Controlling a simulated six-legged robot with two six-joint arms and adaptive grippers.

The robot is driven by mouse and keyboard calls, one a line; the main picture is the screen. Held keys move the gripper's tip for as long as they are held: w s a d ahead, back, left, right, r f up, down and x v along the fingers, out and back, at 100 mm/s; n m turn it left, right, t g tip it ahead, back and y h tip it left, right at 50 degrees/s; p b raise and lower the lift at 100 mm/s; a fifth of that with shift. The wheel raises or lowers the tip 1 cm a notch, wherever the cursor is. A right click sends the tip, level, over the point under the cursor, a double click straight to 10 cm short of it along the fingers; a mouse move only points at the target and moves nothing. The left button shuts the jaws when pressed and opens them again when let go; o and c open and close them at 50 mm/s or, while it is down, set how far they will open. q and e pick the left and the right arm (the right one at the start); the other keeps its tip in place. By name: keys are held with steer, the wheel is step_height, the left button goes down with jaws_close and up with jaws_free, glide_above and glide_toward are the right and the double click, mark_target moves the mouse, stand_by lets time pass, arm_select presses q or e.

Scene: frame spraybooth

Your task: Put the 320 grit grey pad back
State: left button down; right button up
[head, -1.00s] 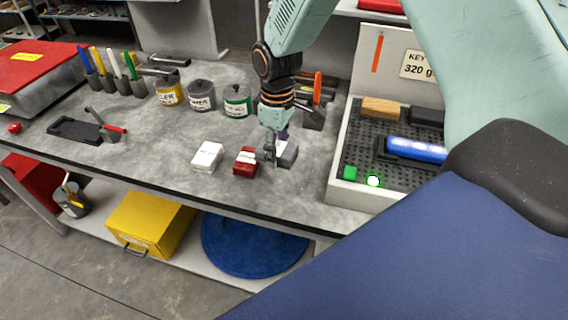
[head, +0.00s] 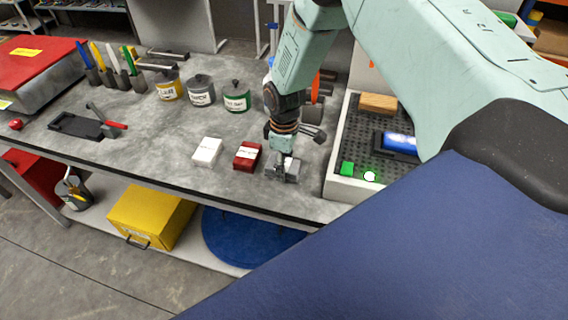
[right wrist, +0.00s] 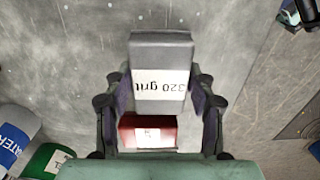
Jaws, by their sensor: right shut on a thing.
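The grey pad with a white "320 grit" label (right wrist: 160,58) is between the fingers of my right gripper (right wrist: 160,98), which is shut on it. In the head view my right gripper (head: 283,168) holds the grey pad (head: 291,172) near the bench's front edge, right of the red pad (head: 247,156). I cannot tell whether it touches the bench. The red pad also shows in the right wrist view (right wrist: 148,133). A white pad (head: 207,151) lies left of the red one. My left gripper is not in view.
Labelled pots (head: 236,97) stand behind.

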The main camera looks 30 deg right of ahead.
steer(key=shift+f, duration=0.2)
steer(key=shift+a+f, duration=0.1)
steer(key=o, duration=1.1)
step_height(320, 180, up, 12)
steer(key=shift+r+b, duration=0.2)
steer(key=shift+b, duration=0.1)
